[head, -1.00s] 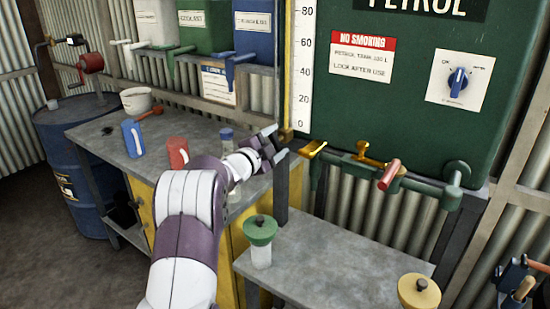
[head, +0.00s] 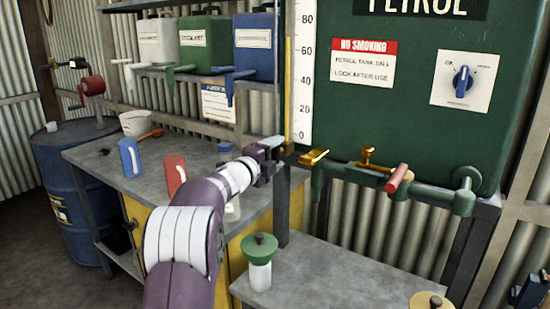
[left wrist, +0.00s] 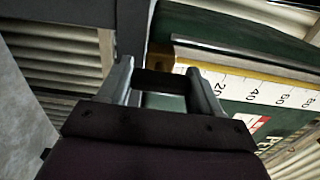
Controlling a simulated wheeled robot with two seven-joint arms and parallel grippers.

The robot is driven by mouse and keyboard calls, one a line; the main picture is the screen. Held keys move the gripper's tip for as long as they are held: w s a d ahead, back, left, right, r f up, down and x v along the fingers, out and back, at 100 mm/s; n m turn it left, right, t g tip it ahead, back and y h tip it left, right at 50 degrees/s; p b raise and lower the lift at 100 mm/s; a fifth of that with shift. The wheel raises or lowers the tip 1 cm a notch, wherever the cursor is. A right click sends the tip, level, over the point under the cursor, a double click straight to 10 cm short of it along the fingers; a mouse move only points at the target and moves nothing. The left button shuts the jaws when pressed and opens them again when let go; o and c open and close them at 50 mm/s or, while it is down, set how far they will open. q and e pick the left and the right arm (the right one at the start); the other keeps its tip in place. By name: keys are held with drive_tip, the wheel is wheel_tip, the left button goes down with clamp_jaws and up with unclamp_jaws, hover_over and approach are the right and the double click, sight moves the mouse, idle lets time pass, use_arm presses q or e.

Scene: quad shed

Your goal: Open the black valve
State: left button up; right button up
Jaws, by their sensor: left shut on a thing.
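The black valve (left wrist: 160,82) shows in the left wrist view as a short dark bar between my left gripper's two grey fingers. It sits at the foot of the yellow-edged level gauge on the green petrol tank. My left gripper (left wrist: 163,85) is shut on it. In the head view my left gripper (head: 275,148) is at the tank's lower left corner, beside the brass fitting, and its fingers largely hide the valve.
Brass levers (head: 367,160) and a red-handled tap (head: 397,178) lie just right of my gripper on the green pipe. A green-topped jar (head: 260,260) stands on the bench below. A blue selector knob (head: 462,80) is on the tank front.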

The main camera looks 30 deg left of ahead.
use_arm(q)
drive_tip(key=shift+f, duration=0.15)
drive_tip(key=o, duration=1)
drive_tip(key=shift+s, duration=0.1)
drive_tip(key=shift+s, duration=0.35)
drive_tip(key=s+b, duration=0.2)
drive_tip(key=s, duration=0.9)
drive_tip(key=shift+s+a, duration=0.4)
drive_tip(key=shift+a, duration=0.05)
